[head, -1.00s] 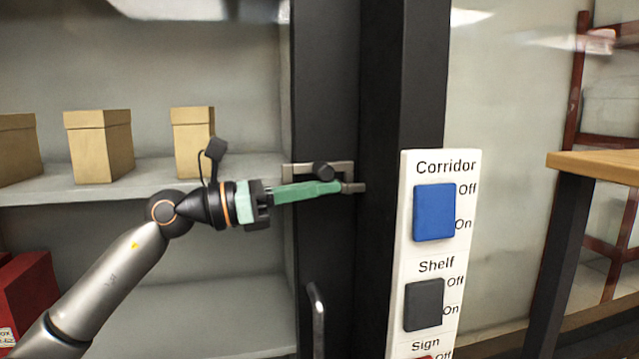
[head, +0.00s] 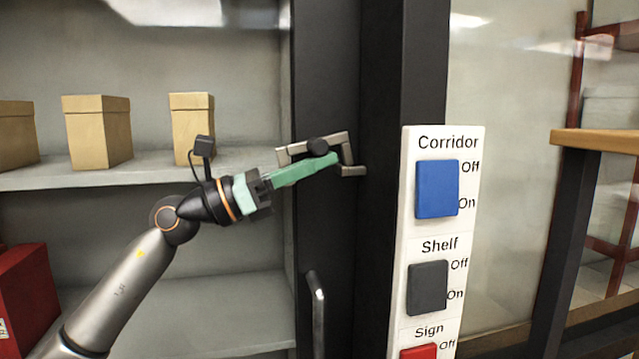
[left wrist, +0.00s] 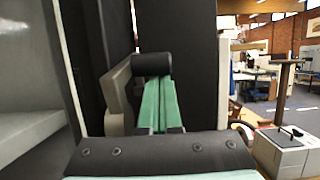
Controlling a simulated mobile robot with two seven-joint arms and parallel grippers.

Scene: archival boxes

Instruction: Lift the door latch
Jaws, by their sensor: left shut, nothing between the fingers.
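A vertical door handle (head: 317,312) stands below the latch. A white switch panel (head: 408,262) with blue, dark grey and red switches is to the right. Tan boxes (head: 97,132) stand on the shelf at left, a red box (head: 25,295) lower. A wooden table (head: 600,141) is at far right.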

